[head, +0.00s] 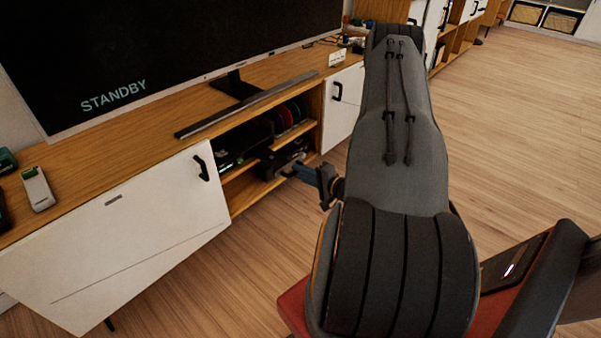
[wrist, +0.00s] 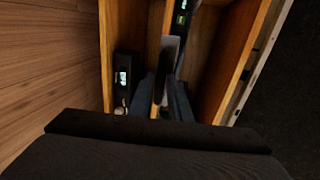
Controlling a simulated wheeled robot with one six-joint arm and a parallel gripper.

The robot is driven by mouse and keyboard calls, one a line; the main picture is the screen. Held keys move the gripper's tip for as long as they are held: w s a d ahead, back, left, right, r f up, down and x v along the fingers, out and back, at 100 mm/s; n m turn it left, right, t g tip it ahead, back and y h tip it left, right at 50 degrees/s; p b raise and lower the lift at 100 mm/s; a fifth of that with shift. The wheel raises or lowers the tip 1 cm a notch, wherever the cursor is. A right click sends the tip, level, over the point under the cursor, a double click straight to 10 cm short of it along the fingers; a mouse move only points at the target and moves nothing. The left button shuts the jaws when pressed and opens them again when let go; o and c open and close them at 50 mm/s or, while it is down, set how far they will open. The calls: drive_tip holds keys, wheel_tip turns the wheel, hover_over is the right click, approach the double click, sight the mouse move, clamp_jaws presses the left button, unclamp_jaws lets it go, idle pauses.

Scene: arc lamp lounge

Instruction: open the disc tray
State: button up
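In the head view, a black device (head: 268,167) sits in the open bay of the wooden media cabinet. I cannot clearly see a disc tray on it. My gripper (head: 297,171) reaches into the front of the bay beside it. In the wrist view, my two blue-grey fingers (wrist: 163,97) stand apart. A grey flat piece (wrist: 170,62) lies in line with the gap; I cannot tell what it belongs to or whether the fingers touch it. A black device with a lit display (wrist: 124,75) is left of the fingers, and another with a green display (wrist: 182,17) is beyond them.
A large TV (head: 150,50) reading STANDBY stands on the cabinet top (head: 110,160), with a dark bar (head: 240,105) before it. White cabinet fronts with black handles (head: 201,168) flank the bay; the left one hangs at a tilt. The floor at right (head: 520,120) is clear.

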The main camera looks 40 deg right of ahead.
drive_tip(key=shift+o, duration=1)
drive_tip(key=p+v, duration=0.1)
drive_tip(key=v, duration=0.7)
drive_tip(key=shift+p, duration=0.3)
drive_tip(key=shift+w, duration=0.1)
